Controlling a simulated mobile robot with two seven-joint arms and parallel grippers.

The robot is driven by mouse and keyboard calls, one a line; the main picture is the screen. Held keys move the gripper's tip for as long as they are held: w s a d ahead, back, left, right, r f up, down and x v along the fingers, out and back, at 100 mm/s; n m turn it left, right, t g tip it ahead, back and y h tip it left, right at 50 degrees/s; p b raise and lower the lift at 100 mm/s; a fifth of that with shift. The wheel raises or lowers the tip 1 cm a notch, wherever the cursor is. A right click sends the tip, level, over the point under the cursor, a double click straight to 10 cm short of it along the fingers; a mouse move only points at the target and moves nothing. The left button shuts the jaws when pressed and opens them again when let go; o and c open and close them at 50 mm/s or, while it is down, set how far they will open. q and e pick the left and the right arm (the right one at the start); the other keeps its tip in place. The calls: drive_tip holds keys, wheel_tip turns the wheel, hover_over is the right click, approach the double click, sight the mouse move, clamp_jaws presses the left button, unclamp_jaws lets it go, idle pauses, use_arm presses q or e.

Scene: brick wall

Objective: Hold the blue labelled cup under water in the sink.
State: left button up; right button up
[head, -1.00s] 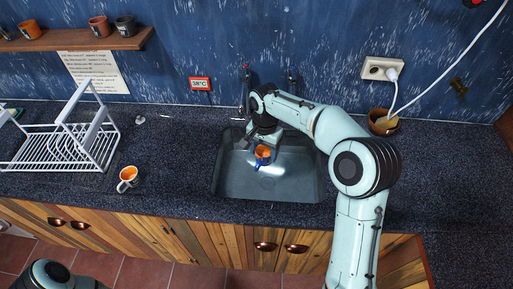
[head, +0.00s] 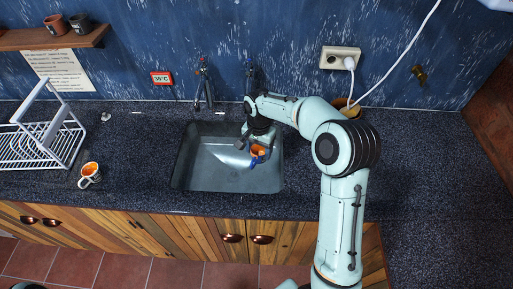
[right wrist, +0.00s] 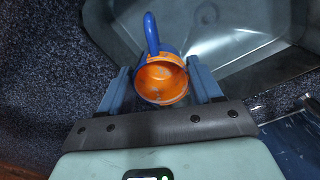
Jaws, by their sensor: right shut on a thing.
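My right gripper (head: 257,149) is shut on a blue cup (head: 256,163) with an orange inside, over the right part of the grey sink (head: 190,184). In the right wrist view the cup (right wrist: 152,32) sits between both fingers (right wrist: 160,88), its open mouth facing the camera and its blue handle pointing up in the picture. The cup's label is not visible. A tap with a red mark (head: 203,85) stands behind the sink, and a dark tap (head: 250,78) stands to its right, partly hidden by my arm. No water stream shows. My left gripper is out of view.
A brown pot (head: 347,108) is behind my right arm, below a wall socket (head: 340,58). The right counter is clear.

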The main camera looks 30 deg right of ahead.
sight(258, 159)
drive_tip(key=shift+a+f, duration=0.1)
drive_tip(key=shift+f, duration=0.6)
wheel_tip(258, 159, down, 4)
drive_tip(key=shift+f+b, duration=0.15)
drive_tip(key=shift+b, duration=1.05)
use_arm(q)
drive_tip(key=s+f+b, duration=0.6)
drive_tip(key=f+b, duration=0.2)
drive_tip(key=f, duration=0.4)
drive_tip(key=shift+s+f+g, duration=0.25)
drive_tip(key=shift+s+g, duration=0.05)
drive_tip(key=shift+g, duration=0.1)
use_arm(e)
drive_tip(key=shift+f, duration=7.4)
drive_tip(key=shift+r, duration=0.1)
wheel_tip(258, 159, up, 19)
drive_tip(key=p, duration=1)
drive_tip(key=shift+w, duration=0.15)
drive_tip(key=shift+r, duration=0.45)
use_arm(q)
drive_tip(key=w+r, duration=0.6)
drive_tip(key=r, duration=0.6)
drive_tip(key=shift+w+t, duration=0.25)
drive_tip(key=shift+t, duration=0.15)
